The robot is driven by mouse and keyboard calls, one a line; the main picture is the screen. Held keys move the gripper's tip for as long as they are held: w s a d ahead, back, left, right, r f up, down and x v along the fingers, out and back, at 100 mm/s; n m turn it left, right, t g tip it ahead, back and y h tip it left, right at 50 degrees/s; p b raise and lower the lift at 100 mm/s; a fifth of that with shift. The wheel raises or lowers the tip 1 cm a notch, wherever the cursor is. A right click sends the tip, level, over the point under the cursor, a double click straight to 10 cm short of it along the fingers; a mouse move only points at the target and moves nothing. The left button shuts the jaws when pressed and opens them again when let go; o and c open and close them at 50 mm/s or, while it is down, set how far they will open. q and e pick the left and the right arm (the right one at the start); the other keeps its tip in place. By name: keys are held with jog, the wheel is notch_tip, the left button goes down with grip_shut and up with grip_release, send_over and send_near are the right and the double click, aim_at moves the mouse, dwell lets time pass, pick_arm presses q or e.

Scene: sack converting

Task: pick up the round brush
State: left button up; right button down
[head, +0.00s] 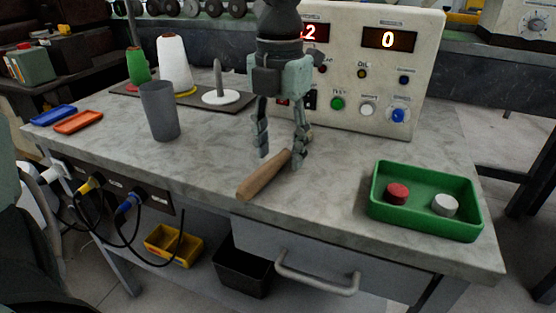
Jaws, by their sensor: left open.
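The round brush (263,178) lies near the front edge of the grey worktop, its wooden handle pointing to the front left. Its other end is hidden behind a gripper finger, so I cannot see the bristles. My left gripper (281,150) hangs down over the worktop, fingers apart. One finger is left of and behind the handle. The other is at the handle's far right end; I cannot tell if it touches. My right gripper is not in view.
A green tray (424,226) with a red and a white round piece stands at the right. A grey cup (159,111) stands at the left, near thread cones (174,63). A control panel (390,75) rises behind the gripper. A drawer handle (315,281) sticks out below.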

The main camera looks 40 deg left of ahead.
pick_arm(q)
grip_shut()
dwell(0.3)
jog(key=shift+r, duration=0.1)
